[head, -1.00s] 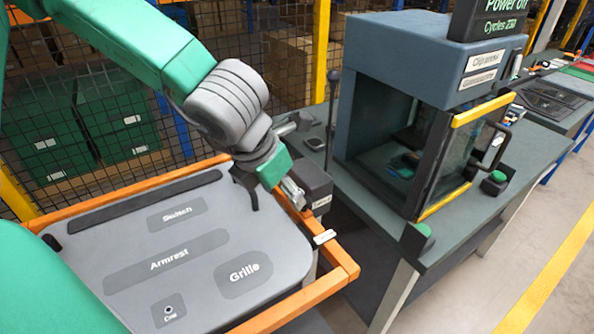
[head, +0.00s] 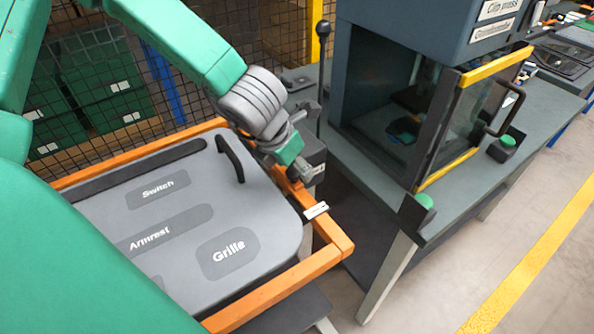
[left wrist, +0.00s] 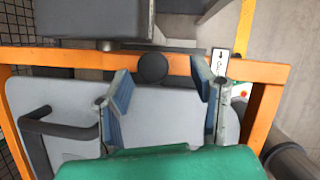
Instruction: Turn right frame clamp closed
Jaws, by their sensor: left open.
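My left gripper (head: 306,174) is over the far right part of the orange frame (head: 325,235). In the left wrist view its two blue-padded fingers (left wrist: 160,100) are spread apart with nothing between the pads. A dark round knob (left wrist: 152,67) on the frame rail shows between and just beyond the fingertips, apparently the clamp's knob. A white label with an arrow (left wrist: 219,62) sits right of it, by the right fingertip; it also shows in the head view (head: 315,210). My wrist hides the knob in the head view. My right gripper is out of view.
A grey door panel (head: 160,220) marked Switch, Armrest and Grille lies in the frame, with a black handle (head: 231,160) near the wrist. The clip press (head: 400,90) stands on a bench at right, its glass door (head: 460,120) open. A dark box (head: 312,150) is behind the gripper.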

